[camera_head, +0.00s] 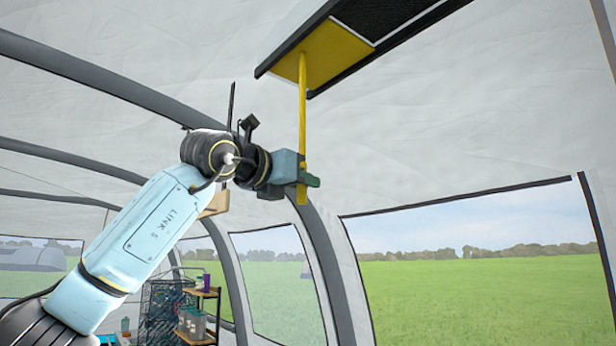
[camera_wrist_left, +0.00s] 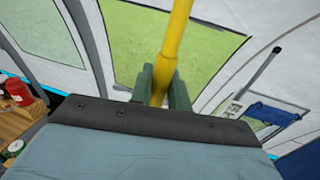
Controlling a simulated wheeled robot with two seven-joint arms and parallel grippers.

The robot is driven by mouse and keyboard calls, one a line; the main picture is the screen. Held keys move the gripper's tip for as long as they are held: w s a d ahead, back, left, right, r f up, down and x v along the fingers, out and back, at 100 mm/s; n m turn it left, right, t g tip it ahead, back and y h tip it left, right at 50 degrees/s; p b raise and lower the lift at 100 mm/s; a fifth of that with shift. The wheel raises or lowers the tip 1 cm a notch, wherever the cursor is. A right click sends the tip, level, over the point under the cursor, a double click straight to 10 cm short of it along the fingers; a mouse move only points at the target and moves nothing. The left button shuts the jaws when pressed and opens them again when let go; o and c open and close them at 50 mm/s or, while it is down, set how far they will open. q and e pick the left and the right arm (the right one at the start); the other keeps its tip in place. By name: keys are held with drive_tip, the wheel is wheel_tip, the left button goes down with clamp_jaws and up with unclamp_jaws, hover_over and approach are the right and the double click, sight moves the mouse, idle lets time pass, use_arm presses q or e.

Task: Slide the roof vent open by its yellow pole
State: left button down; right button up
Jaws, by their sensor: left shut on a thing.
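The yellow pole (camera_head: 302,110) hangs straight down from the yellow panel (camera_head: 322,55) of the roof vent, at the top middle of the head view. The vent's dark part (camera_head: 375,14) lies beside the yellow panel, within a dark frame. My left gripper (camera_head: 305,180) is shut on the pole near its lower end, and a short bit of pole sticks out below the fingers. In the left wrist view the pole (camera_wrist_left: 174,45) runs up between the two green fingers (camera_wrist_left: 158,86). My right gripper is not in view.
A dark tent rib (camera_head: 325,260) curves down behind the gripper. A shelf (camera_head: 200,292) and a dark mesh rack (camera_head: 160,305) stand low, beyond my left arm. Large windows show grass. The air around the pole is clear.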

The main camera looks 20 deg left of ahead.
use_arm(q)
drive_tip(key=shift+a+r, duration=0.2)
drive_tip(key=c, duration=1.7)
unclamp_jaws()
drive_tip(key=o, duration=0.3)
drive_tip(key=shift+w+a+f, duration=0.1)
drive_tip(key=shift+f, duration=0.05)
drive_tip(key=shift+s, duration=0.4)
drive_tip(key=b+v, duration=0.4)
drive_tip(key=v, duration=0.8)
drive_tip(key=shift+s+a+b, duration=0.2)
drive_tip(key=shift+s+b, duration=0.15)
